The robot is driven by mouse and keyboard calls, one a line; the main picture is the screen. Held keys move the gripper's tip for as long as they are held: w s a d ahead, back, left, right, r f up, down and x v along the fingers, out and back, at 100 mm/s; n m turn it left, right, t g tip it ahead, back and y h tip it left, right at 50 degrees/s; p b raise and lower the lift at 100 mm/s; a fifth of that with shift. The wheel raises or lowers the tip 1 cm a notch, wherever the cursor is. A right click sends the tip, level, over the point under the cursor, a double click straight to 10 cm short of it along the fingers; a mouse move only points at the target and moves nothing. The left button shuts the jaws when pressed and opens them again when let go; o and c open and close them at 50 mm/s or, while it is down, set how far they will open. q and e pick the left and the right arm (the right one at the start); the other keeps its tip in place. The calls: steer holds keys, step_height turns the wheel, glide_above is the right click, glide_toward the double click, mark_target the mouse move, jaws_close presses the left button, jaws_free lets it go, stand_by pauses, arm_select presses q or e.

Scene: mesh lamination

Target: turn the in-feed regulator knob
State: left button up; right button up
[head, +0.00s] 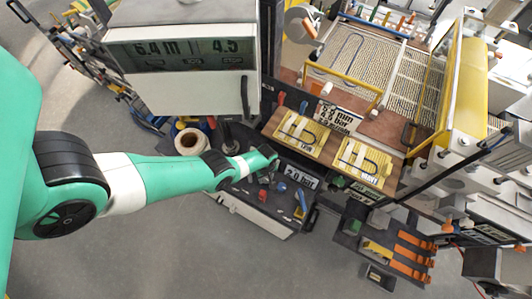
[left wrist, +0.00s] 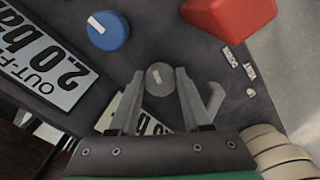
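A small round grey knob (left wrist: 160,77) with a pale pointer mark shows in the left wrist view. My left gripper (left wrist: 160,80) has its two fingers apart, one on each side of this knob; I cannot tell if they touch it. A white label (left wrist: 152,126) behind the fingers is mostly hidden, so I cannot read which regulator the knob belongs to. A blue knob (left wrist: 107,30) stands beside the out-feed label (left wrist: 45,65), which reads 2.0 bar. In the head view, my left gripper (head: 268,156) is over the dark regulator panel (head: 250,205). My right gripper is not in view.
A red block (left wrist: 230,14) and a grey curved lever (left wrist: 213,100) are close to my left gripper. A wooden board with two yellow plates (head: 300,133) lies beyond the panel. A display box (head: 185,60) stands at the upper left. Open floor lies at the lower left.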

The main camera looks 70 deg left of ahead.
arm_select(q)
jaws_close()
steer(key=shift+m, duration=0.3)
steer(key=m, duration=0.6)
steer(key=shift+s, duration=0.15)
steer(key=m, duration=0.5)
steer(key=shift+s+a+m, duration=0.1)
steer(key=shift+m, duration=0.2)
steer(key=m, duration=0.5)
steer(key=shift+a+m, duration=0.1)
steer(key=shift+m, duration=0.2)
steer(key=shift+f, duration=0.1)
